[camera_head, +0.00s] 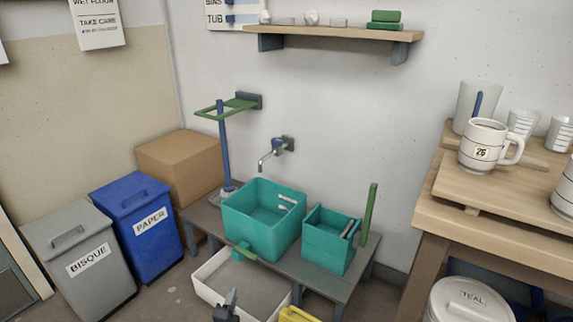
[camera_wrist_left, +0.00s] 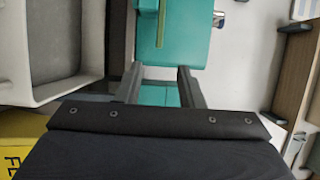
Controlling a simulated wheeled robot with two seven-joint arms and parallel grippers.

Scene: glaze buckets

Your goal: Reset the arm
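My left gripper (camera_head: 229,300) shows at the bottom edge of the head view, in front of the white tray. In the left wrist view its two fingers (camera_wrist_left: 160,82) stand apart, with a teal surface visible between them; I see nothing clamped. My right gripper is in neither view. A large teal bucket (camera_head: 250,235) and a smaller teal bin (camera_head: 325,248) stand on a low grey bench (camera_head: 205,218). A teal surface also shows in the left wrist view (camera_wrist_left: 190,45), beyond the fingers.
A white tray (camera_head: 211,289) lies on the floor before the bench, with a yellow object (camera_head: 296,314) beside it. Grey (camera_head: 80,285) and blue (camera_head: 150,250) bins stand left.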

